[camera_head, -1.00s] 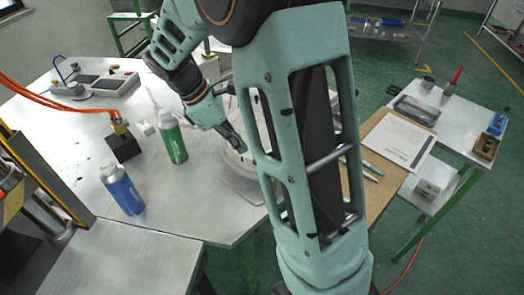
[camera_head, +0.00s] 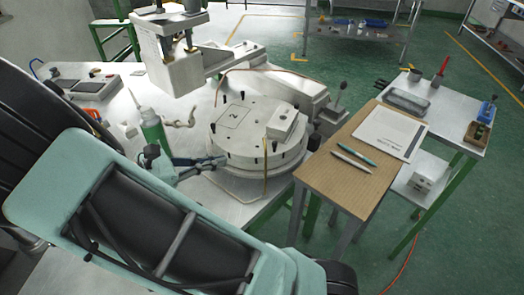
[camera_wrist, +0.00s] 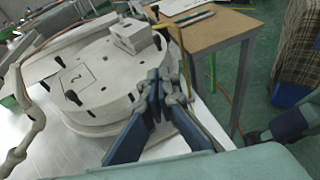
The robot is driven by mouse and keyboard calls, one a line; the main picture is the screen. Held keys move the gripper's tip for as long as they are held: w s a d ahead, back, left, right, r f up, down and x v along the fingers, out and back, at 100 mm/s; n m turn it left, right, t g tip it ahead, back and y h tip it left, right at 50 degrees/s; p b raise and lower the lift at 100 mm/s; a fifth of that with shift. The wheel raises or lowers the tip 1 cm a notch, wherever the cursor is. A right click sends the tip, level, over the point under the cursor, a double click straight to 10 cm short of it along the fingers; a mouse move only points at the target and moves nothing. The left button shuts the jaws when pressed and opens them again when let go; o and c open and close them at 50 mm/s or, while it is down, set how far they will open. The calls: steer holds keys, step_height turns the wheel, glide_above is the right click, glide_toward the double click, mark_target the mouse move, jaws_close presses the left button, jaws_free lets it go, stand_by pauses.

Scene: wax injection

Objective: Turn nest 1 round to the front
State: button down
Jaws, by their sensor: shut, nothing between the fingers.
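The round pale turntable (camera_head: 262,160) stands on the bench. A square outline marked "2" (camera_head: 233,115) lies on its top at the left and also shows in the wrist view (camera_wrist: 76,78). A pale block (camera_head: 286,124) sits on the top at the right. No mark for nest 1 can be read. My gripper (camera_head: 222,160) is at the turntable's front left rim, low beside its side wall. In the wrist view my gripper (camera_wrist: 155,78) has its fingertips together at the rim, empty. I cannot tell whether they touch it.
The press head (camera_head: 172,50) stands behind the turntable. A green bottle (camera_head: 153,130) is close to my arm at left. A thin yellowish upright strip (camera_head: 265,170) is at the turntable's front. A wooden-topped table (camera_head: 335,180) with a clipboard stands at right.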

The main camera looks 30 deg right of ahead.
mark_target(272, 147)
steer(key=x, duration=0.9)
steer(key=r+p+x, duration=0.1)
steer(key=x, duration=0.3)
steer(key=shift+d+f, duration=0.1)
steer(key=shift+d, duration=0.4)
